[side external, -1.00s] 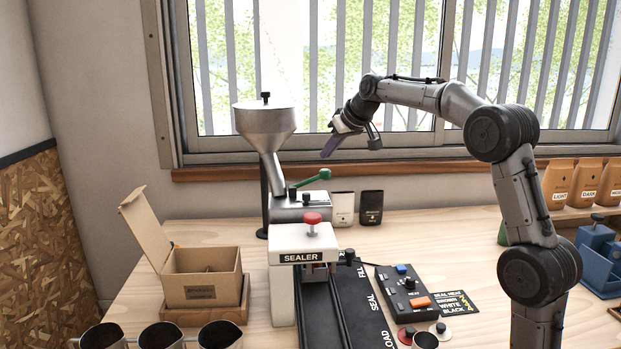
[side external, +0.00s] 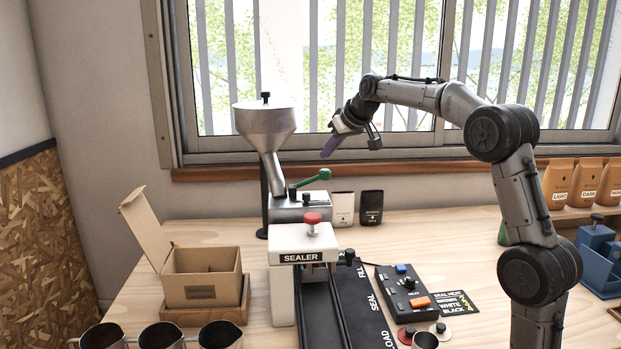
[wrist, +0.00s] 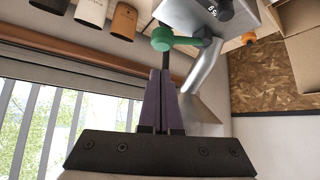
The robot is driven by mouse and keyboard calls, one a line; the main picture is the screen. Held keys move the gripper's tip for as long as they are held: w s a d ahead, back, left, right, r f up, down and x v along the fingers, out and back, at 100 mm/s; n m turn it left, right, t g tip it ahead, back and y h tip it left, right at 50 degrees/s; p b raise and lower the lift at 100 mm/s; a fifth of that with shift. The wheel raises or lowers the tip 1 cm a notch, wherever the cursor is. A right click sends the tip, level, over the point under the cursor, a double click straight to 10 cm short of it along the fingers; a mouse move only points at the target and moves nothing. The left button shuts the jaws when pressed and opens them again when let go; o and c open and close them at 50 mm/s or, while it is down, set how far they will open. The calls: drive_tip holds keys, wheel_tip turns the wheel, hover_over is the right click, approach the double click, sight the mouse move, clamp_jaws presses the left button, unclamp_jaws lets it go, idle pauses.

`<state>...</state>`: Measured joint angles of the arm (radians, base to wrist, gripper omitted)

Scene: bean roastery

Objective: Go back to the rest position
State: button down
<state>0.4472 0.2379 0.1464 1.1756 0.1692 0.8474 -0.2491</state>
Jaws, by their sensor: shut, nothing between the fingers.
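My gripper (side external: 328,150) is raised above the bench in front of the window, to the right of the steel hopper (side external: 265,119). Its purple fingers are shut together with nothing between them. They also show in the wrist view (wrist: 160,100), pointing toward the green lever knob (wrist: 162,39), with a gap I cannot judge there. In the side view the green knob (side external: 324,174) is below the fingers and apart from them. My gripper touches nothing in the side view.
The sealer (side external: 300,240) with its red knob stands over a black track (side external: 365,300). An open cardboard box (side external: 203,273) sits at left, several metal cups (side external: 160,336) in front. A control box (side external: 404,290) is at right; brown bags (side external: 585,186) stand on the shelf.

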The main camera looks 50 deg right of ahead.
idle(0.5)
drive_tip(key=shift+a, duration=0.2)
drive_tip(key=s+a+r+n+t, duration=0.1)
drive_tip(key=s+a+r, duration=0.2)
drive_tip(key=a+r, duration=0.15)
drive_tip(key=s+a+r+n, duration=0.1)
drive_tip(key=s+a+r, duration=0.15)
drive_tip(key=a, duration=0.25)
drive_tip(key=s+a+f+n+y, duration=0.1)
drive_tip(key=s+a+y, duration=0.1)
drive_tip(key=s+a, duration=0.8)
drive_tip(key=s+a+f+g, duration=0.2)
drive_tip(key=s+f+g, duration=0.1)
drive_tip(key=s+f, duration=1.7)
drive_tip(key=shift+s+a+g, duration=0.3)
drive_tip(key=shift+s+g, duration=0.1)
drive_tip(key=shift+s, duration=0.3)
drive_tip(key=shift+r, duration=0.1)
